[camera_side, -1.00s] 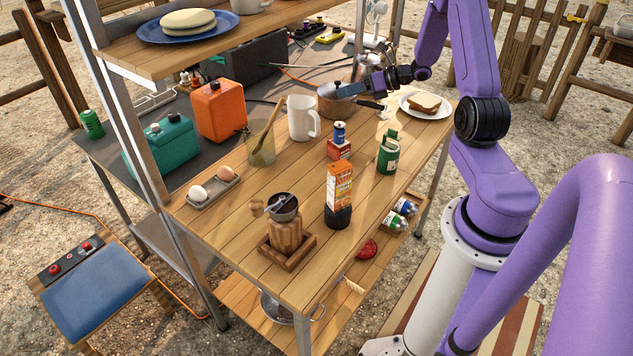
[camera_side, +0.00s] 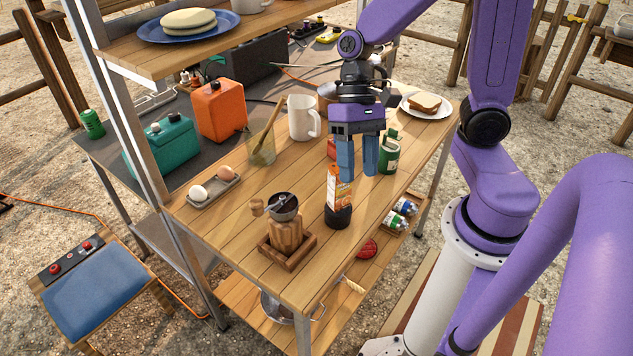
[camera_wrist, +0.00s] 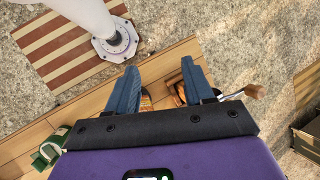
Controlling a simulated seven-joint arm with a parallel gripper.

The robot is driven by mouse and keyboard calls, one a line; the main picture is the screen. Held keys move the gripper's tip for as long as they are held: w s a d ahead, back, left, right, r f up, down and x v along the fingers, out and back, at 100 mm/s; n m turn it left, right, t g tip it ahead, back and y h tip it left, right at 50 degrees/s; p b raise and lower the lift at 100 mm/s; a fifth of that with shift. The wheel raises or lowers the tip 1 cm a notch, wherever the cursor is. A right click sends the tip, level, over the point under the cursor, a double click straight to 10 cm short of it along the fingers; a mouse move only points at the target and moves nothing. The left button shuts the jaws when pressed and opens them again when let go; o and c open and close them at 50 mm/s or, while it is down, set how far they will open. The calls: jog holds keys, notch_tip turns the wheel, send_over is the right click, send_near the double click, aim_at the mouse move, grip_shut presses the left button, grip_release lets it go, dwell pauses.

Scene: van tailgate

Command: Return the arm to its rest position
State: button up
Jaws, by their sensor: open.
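My gripper (camera_side: 358,172) hangs fingers-down above the wooden table (camera_side: 240,240), in front of the green can and over the orange-and-white carton (camera_side: 338,188) in the side view. Its two blue fingers are apart with nothing seen between them. Whether the fingers touch the carton cannot be told.
A coffee grinder (camera_side: 287,230) on a wooden tray stands near the front corner. A green can (camera_side: 388,157), a white mug (camera_side: 303,118), a plate with bread (camera_side: 425,104) and an egg tray (camera_side: 210,190) are around. The upper shelf (camera_side: 165,60) overhangs the back left.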

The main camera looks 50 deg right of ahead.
jog(key=s+r+n+t+h, duration=0.1)
jog(key=s+n+t+h, duration=0.1)
jog(key=n, duration=0.5)
jog(key=s+d+r+n+t+h, duration=0.1)
jog(key=s+n+t+h, duration=0.1)
jog(key=s+n, duration=0.3)
jog(key=n, duration=0.3)
jog(key=shift+s, duration=0.3)
jog(key=shift+d+r, duration=0.1)
